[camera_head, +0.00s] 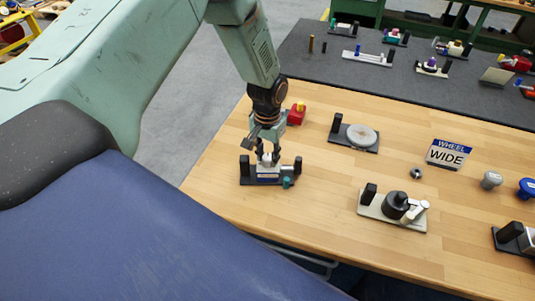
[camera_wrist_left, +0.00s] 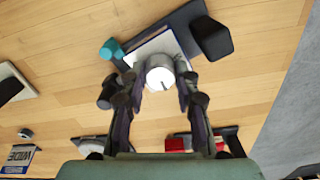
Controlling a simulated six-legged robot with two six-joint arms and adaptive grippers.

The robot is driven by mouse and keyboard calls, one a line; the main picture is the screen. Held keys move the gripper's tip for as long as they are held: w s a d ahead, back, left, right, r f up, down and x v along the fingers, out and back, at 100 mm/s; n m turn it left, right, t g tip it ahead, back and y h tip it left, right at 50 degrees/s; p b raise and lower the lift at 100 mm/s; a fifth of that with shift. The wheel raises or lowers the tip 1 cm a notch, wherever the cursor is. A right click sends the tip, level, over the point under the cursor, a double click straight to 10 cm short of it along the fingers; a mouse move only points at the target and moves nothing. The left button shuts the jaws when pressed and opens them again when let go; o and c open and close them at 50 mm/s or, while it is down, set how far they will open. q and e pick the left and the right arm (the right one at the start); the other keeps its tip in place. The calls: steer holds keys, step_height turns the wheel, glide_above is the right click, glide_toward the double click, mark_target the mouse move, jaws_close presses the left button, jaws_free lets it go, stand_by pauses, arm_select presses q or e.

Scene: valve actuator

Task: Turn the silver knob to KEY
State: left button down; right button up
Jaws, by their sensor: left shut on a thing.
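The silver knob (camera_wrist_left: 160,72) sits on a pale plate (camera_wrist_left: 178,43) on a small dark base (camera_head: 267,182). A dark line shows on the knob's light top face in the left wrist view; no KEY lettering is readable. My left gripper (camera_head: 267,160) reaches down over this fixture from above. In the left wrist view its two fingers (camera_wrist_left: 160,92) stand on either side of the knob, shut on it. The fingers hide much of the knob in the head view. My right gripper is not in view.
The base carries black blocks (camera_head: 298,166) and a teal part (camera_head: 287,182). A red block (camera_head: 297,114) stands just behind my left gripper.

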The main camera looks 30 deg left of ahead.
mark_target(268, 157)
arm_select(q)
steer(key=c, duration=1)
jaws_free()
step_height(268, 157, up, 12)
steer(key=shift+r, duration=0.1)
